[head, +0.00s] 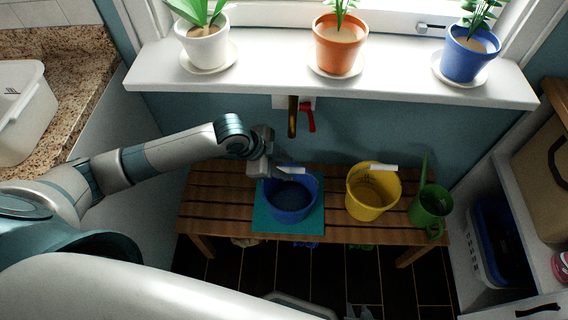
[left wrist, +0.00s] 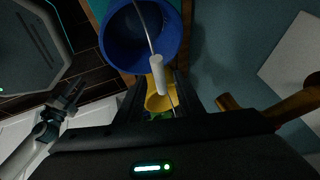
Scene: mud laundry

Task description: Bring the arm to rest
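My left gripper (head: 274,168) is above the left rim of a blue bucket (head: 291,203). The bucket stands upright on a teal mat (head: 262,224) on a slatted wooden bench. In the left wrist view the gripper's fingers (left wrist: 156,98) are apart with nothing clamped. The white grip (left wrist: 158,74) of the bucket's wire handle shows just beyond the fingertips; whether they touch is unclear. The handle's grip also shows in the head view (head: 291,170). My right gripper (left wrist: 70,95) appears small in the left wrist view, its fingers apart and empty, away from the bench.
A yellow bucket (head: 372,193) and green watering can (head: 430,206) stand right on the bench (head: 335,222). A brass tap (head: 292,118) with a red lever is on the wall close behind my left gripper. The windowsill (head: 270,80) with potted plants overhangs. Shelves (head: 503,205) stand right.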

